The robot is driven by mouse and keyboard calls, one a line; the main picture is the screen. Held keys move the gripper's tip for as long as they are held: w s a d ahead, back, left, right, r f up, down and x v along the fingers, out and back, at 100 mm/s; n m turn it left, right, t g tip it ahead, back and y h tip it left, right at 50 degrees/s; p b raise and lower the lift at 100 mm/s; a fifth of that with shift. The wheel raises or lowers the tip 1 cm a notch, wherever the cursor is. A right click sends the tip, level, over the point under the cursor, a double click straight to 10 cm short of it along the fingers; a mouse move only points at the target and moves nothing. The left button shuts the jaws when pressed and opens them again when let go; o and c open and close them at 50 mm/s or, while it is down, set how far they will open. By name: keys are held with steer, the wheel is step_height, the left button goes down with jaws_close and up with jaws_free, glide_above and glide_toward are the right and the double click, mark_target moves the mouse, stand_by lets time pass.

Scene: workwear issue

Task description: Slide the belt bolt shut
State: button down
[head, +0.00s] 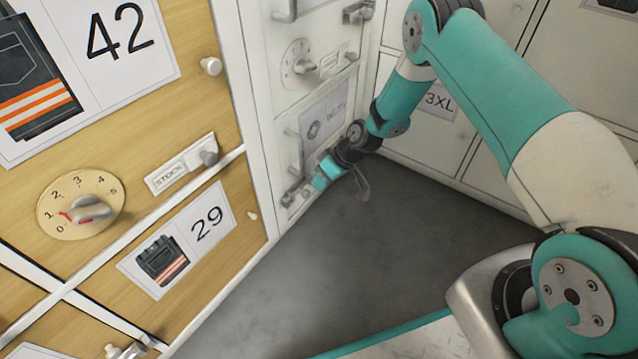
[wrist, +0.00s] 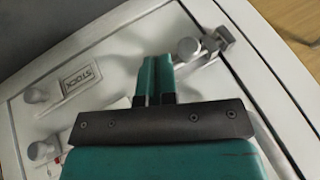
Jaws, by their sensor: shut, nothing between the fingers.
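The belt bolt (head: 292,197) is at the bottom of the white front with the belts label (head: 325,124) in the head view, partly hidden by my gripper (head: 319,181). In the wrist view the bolt shows as a round grey knob (wrist: 188,49) on a bar, with a metal keeper (wrist: 222,39) to its upper right. My gripper (wrist: 162,65) is shut and empty. Its teal fingertips are just left of the knob, close to it; I cannot tell whether they touch. The gripper body hides part of the front below the bolt.
A STOCK slider (wrist: 80,82) and a red-marked fitting (wrist: 42,150) are on the same front. A vertical handle (head: 296,150) stands out above the bolt. Wooden fronts with a dial (head: 80,204) stand at left, white 3XL lockers (head: 438,100) behind. The grey floor (head: 370,240) is clear.

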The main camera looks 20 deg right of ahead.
steer(key=w+d+p+v, duration=0.1)
steer(key=p+v, duration=0.5)
steer(key=v, duration=0.5)
steer(key=shift+d+f, duration=0.25)
steer(key=shift+d, duration=0.1)
steer(key=s+a+r+p, duration=0.2)
steer(key=s+a+r, duration=0.1)
steer(key=r, duration=0.7)
steer(key=s+a+r+g+h+p, duration=0.1)
steer(key=s+a+r+p, duration=0.15)
steer(key=r, duration=0.65)
steer(key=s+a+r+p, duration=0.2)
steer(key=a+r, duration=0.1)
steer(key=r, duration=0.7)
steer(key=s+a+r+h+p, duration=0.1)
steer(key=s+r+p, duration=0.2)
steer(key=s+r, duration=0.75)
steer(key=s+a+r+p, duration=0.1)
steer(key=s+r+p, duration=0.2)
steer(key=s+r, duration=0.75)
step_height(320, 180, up, 35)
steer(key=s+p, duration=0.2)
steer(key=p, duration=3.5)
steer(key=shift+p, duration=0.35)
